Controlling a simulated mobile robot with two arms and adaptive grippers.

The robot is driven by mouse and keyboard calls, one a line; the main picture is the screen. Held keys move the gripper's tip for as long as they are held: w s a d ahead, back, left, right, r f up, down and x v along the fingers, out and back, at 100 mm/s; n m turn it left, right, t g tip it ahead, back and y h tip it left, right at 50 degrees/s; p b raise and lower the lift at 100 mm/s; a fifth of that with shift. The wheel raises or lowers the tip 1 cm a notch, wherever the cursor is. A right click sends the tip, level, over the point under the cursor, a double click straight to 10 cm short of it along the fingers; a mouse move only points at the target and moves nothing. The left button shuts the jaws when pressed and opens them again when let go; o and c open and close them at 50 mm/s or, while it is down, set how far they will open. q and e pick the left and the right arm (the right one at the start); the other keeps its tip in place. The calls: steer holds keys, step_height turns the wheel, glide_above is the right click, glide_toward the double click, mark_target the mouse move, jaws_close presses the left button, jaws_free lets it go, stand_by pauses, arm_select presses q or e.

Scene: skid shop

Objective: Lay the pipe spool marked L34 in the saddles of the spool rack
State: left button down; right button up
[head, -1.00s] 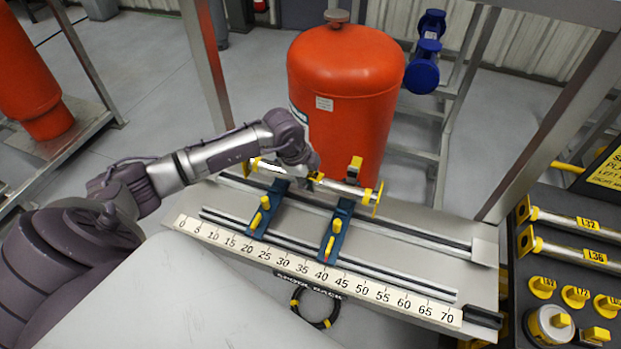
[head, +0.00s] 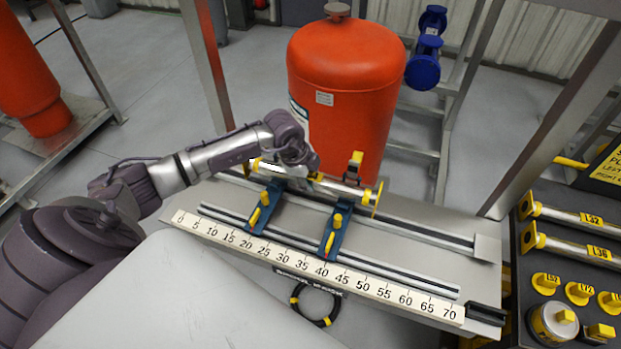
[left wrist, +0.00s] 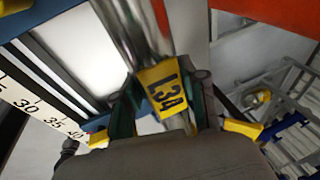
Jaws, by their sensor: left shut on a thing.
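The pipe spool marked L34 (head: 352,191) is a bright metal pipe with yellow end flanges and a raised yellow-capped branch. My left gripper (head: 311,176) is shut on its middle. In the left wrist view the yellow L34 label (left wrist: 162,88) shows between the fingers (left wrist: 165,108). The spool lies lengthwise over the back ends of two blue saddles, the left one (head: 259,218) and the right one (head: 332,239). I cannot tell whether it touches them. The arm hides part of the spool. My right gripper is out of view.
The rack (head: 412,218) has rails and a number scale (head: 320,274) along its front. A large orange tank (head: 345,95) stands close behind the spool. Metal posts rise at both sides. A dark board (head: 565,262) at right holds spools L32 and L36 and yellow-capped parts.

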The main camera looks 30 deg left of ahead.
arm_select(q)
steer(key=shift+f+b, duration=0.3)
steer(key=shift+f, duration=0.05)
stand_by(0.3)
steer(key=shift+f, duration=0.25)
steer(key=shift+f+b, duration=0.3)
stand_by(0.6)
steer(key=c, duration=0.6)
jaws_free()
steer(key=shift+s+f, duration=0.1)
steer(key=shift+f, duration=0.05)
steer(key=shift+c, duration=0.4)
